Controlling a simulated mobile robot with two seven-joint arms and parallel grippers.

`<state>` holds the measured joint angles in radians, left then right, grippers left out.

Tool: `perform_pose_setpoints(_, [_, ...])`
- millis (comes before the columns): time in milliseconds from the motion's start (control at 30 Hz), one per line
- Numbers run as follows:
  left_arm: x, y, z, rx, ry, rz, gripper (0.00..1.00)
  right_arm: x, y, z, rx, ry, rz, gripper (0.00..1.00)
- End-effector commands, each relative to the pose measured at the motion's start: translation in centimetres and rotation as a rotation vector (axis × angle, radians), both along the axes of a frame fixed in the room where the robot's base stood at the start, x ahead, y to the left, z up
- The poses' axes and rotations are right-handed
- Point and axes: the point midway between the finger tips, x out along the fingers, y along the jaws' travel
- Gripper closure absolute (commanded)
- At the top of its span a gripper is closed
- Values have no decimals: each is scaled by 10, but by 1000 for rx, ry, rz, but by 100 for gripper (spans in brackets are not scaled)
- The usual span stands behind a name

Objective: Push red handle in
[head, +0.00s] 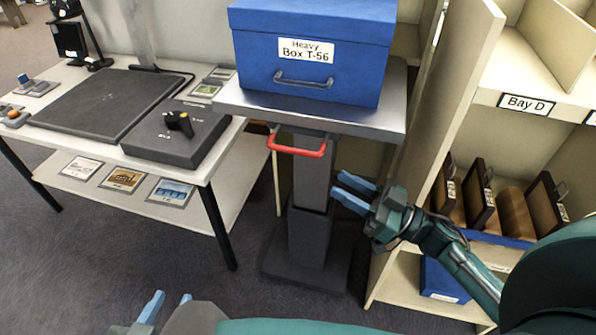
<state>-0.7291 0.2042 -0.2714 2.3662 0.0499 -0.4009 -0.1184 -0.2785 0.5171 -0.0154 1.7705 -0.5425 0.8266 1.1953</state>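The red handle (298,151) is a U-shaped bar sticking out from under the front left edge of a grey metal lift platform (345,116). It is close to the platform's dark column (313,175). My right gripper (338,185) is to the right of and below the handle, apart from it, in front of the column. Its two blue fingers point left with a gap between them and nothing held. My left gripper (168,302) is low at the bottom edge, far from the handle. Its two blue fingertips show apart; the rest is mostly hidden.
A blue box (312,45) labelled "Heavy Box T-56" sits on the platform. A white table (190,165) with a dark flat pad (110,103) and a grey block (178,138) stands left. Shelving marked "Bay D" (527,104) stands right. The floor (130,255) below the table is clear.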

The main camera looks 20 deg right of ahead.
Motion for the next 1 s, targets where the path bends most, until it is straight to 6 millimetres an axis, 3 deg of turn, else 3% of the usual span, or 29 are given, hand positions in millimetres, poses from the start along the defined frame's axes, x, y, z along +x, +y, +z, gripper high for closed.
perform_pose_setpoints(100, [0, 0, -7, 10, -17, -6, 67, -2, -11, 0, 110, 28, 77, 68])
perform_pose_setpoints(267, [0, 0, -5, 14, -21, -8, 67, 2, -8, 9, 147, 36, 105, 68])
perform_pose_setpoints(733, [0, -1, -9, 20, -19, -12, 67, 54, 58, 43, 144, 33, 104, 68])
perform_pose_setpoints(1000, [0, -1, -10, 23, -18, -14, 67, 71, 80, 53, 142, 37, 101, 68])
